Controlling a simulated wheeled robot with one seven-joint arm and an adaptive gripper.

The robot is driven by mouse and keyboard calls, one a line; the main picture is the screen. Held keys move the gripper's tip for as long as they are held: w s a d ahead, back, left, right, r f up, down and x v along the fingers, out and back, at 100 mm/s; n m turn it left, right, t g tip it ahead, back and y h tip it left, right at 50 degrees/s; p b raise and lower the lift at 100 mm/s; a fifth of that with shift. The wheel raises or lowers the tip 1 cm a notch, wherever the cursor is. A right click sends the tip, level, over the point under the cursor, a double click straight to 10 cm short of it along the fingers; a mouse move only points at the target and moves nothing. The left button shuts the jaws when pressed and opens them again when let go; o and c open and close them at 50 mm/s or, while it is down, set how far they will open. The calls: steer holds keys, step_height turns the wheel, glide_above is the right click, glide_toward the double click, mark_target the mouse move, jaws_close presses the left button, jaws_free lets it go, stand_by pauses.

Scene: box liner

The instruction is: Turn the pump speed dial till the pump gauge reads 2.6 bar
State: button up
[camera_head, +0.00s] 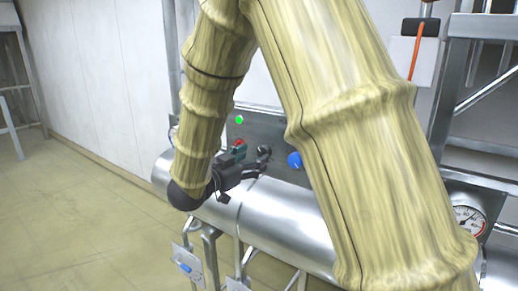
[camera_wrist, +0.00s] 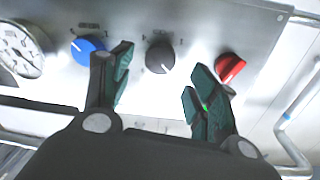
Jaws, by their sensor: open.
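A metal panel carries a blue dial (camera_wrist: 88,50), a black dial (camera_wrist: 160,56) and a red dial (camera_wrist: 230,67) in a row in the wrist view. Their labels are too small to read, so I cannot tell which is the pump speed dial. A round white gauge (camera_wrist: 18,48) is cut off at the left edge; its reading is unclear. My gripper (camera_wrist: 158,88) is open and empty, its fingers spread around the line to the black dial. The head view also shows my gripper (camera_head: 262,163) close to the panel, and the blue dial (camera_head: 294,160) right of it.
In the head view a green lamp (camera_head: 239,120) glows on the panel. A large metal pipe (camera_head: 270,215) runs below it. A white gauge (camera_head: 468,222) is at the lower right, its value unreadable. My arm hides part of the panel. Open floor (camera_head: 60,220) lies left.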

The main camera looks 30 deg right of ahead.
mark_target(262, 153)
steer(key=shift+p+x, duration=0.8)
steer(key=shift+x, duration=1.3)
steer(key=c, duration=1)
